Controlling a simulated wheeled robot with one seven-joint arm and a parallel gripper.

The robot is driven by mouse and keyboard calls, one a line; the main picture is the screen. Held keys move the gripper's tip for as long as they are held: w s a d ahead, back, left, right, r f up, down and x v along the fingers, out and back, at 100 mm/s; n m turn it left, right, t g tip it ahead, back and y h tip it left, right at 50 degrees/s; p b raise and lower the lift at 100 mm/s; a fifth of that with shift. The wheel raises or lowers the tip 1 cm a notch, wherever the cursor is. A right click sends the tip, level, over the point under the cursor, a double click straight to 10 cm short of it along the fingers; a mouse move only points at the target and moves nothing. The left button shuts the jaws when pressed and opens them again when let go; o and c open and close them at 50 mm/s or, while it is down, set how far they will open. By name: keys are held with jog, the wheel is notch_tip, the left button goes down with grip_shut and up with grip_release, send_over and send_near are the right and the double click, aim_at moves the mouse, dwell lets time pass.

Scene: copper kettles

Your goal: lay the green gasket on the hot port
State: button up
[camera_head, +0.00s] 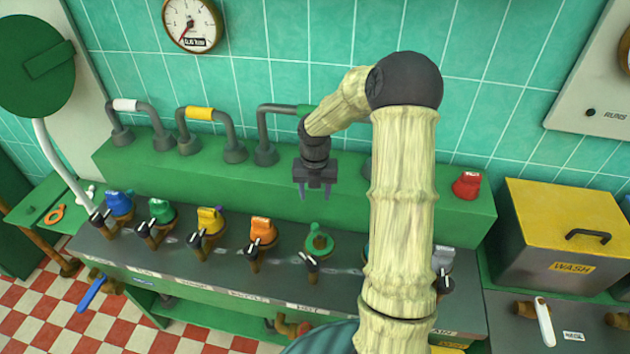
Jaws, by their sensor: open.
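A green ring with a small tab, which looks like the green gasket (319,243), lies on top of a port in the front row of the counter. A label that seems to read HOT (308,307) is on the counter edge below that port. The port's brown body (312,264) and dark lever show under the ring. My gripper (314,193) is open and empty, pointing down, above and behind the ring and apart from it. I cannot tell whether the ring sits fully flat.
Ports with blue (118,204), green (161,210), yellow (210,219) and orange (263,231) caps stand to the left. A red cap (467,186) sits on the green ledge (270,190). Pipes rise behind. A yellow-lidded wash box (562,262) is right. My arm hides ports right of centre.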

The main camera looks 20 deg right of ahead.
notch_tip(320, 180, up, 4)
jog(key=shift+r, duration=0.25)
dwell(0.7)
jog(key=s+a+r+m+t, duration=0.1)
jog(key=s+a+m, duration=0.3)
jog(key=s+m, duration=0.5)
jog(key=s+a+r+m+t, duration=0.1)
jog(key=s+a+r+m, duration=0.2)
jog(key=s+m, duration=0.7)
jog(key=shift+a+m+t, duration=0.3)
jog(key=shift+a+m, duration=1)
jog(key=shift+m, duration=4.8)
